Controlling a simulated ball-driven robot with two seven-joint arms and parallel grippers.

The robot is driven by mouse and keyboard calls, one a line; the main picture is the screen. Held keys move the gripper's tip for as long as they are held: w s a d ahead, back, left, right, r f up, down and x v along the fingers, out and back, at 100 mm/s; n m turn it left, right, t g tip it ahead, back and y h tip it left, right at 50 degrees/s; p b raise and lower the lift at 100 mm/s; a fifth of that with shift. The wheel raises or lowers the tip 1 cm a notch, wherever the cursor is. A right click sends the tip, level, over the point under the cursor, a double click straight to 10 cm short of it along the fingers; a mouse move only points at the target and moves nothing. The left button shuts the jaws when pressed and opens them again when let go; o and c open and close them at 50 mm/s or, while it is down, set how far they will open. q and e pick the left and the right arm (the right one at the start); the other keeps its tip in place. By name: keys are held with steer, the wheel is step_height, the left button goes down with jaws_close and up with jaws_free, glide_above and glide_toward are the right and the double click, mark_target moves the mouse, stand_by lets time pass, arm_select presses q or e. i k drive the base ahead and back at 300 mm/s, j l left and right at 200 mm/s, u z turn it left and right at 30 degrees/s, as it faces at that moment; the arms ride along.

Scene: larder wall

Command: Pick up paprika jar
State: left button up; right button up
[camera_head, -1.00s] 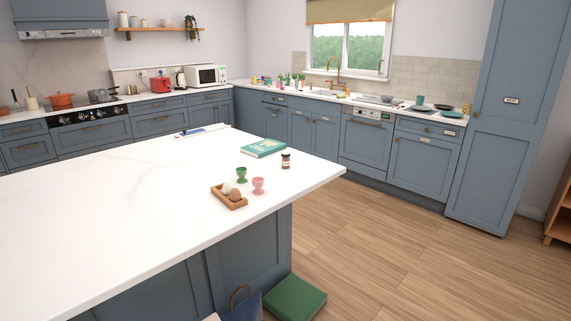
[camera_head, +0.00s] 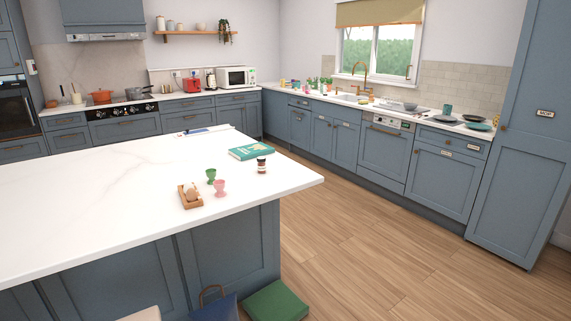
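A small dark jar with a pale label (camera_head: 262,165) stands upright on the white island top (camera_head: 110,190), near its right end. It is the only such jar I can make out on the island; its label is too small to read, so I cannot tell if it is paprika. It stands just in front of a green book (camera_head: 251,152), apart from the egg cups. Neither of my grippers shows in the head view.
A wooden egg tray (camera_head: 190,203), a green egg cup (camera_head: 211,175) and a pink egg cup (camera_head: 220,187) stand left of the jar. A green box (camera_head: 275,302) and blue bag (camera_head: 212,306) sit on the floor against the island. The wooden floor (camera_head: 380,225) right of it is clear.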

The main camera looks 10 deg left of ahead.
mark_target(261, 161)
steer(key=i+l, duration=0.35)
steer(key=i+l+u, duration=0.15)
steer(key=i+l, duration=0.15)
steer(key=l, duration=0.2)
steer(key=i+l, duration=0.35)
